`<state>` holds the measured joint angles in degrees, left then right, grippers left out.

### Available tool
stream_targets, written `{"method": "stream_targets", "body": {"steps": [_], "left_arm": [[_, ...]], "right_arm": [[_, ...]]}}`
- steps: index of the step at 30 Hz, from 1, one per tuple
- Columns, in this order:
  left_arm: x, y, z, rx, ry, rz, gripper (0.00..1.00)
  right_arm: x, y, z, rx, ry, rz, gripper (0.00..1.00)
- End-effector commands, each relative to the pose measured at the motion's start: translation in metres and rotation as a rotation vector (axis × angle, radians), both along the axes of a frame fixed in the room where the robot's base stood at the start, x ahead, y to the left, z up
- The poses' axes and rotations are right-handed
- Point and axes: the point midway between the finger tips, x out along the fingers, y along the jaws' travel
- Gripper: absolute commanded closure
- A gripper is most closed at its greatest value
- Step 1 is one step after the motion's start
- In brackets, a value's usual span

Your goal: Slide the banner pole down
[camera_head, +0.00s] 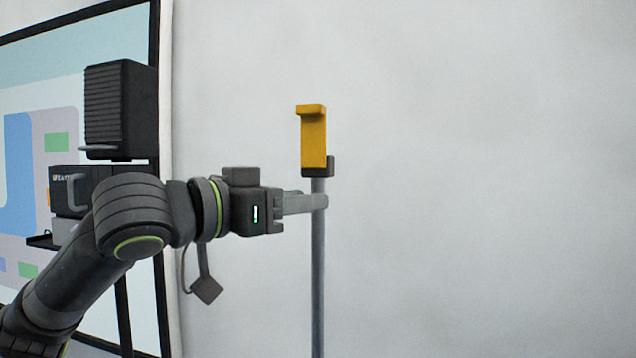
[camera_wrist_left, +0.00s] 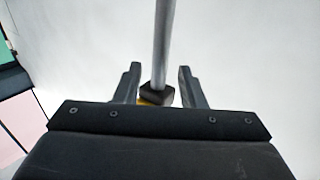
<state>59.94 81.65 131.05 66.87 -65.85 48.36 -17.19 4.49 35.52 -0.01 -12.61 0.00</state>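The banner pole (camera_head: 317,270) is a thin grey upright tube. A yellow hooked piece (camera_head: 313,137) with a dark block (camera_head: 328,166) sits at its top. My left gripper (camera_head: 322,201) reaches in from the left, level with the pole just below the dark block. In the left wrist view the pole (camera_wrist_left: 163,45) runs between the two open fingers (camera_wrist_left: 160,75), with a gap on each side. The dark block (camera_wrist_left: 157,95) and a sliver of yellow show low between the fingers there. The pole's lower end is out of frame. My right gripper is not in view.
A black-framed board (camera_head: 160,220) with coloured panels stands at the left. A black ribbed box (camera_head: 121,108) and a dark case (camera_head: 72,190) are in front of it, behind my left arm. A plain pale wall (camera_head: 480,180) fills the right, with no objects in front of it.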

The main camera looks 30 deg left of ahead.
Motion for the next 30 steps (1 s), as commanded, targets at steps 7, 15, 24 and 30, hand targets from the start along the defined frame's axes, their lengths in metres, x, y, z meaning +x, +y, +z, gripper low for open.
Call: {"method": "stream_targets", "body": {"steps": [7, 15, 24, 30], "left_arm": [[0.019, -0.007, 0.002, -0.004, 0.001, -0.004, 0.63], [0.032, -0.012, 0.001, -0.002, 0.002, 0.000, 0.63], [0.034, -0.012, 0.000, -0.002, 0.002, 0.002, 0.63], [0.034, -0.012, 0.000, -0.002, 0.002, 0.002, 0.78]], "right_arm": [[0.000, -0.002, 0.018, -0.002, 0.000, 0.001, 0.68], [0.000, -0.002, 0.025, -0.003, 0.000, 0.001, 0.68], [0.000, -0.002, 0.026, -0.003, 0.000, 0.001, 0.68], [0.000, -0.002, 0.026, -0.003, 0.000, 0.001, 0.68]]}}
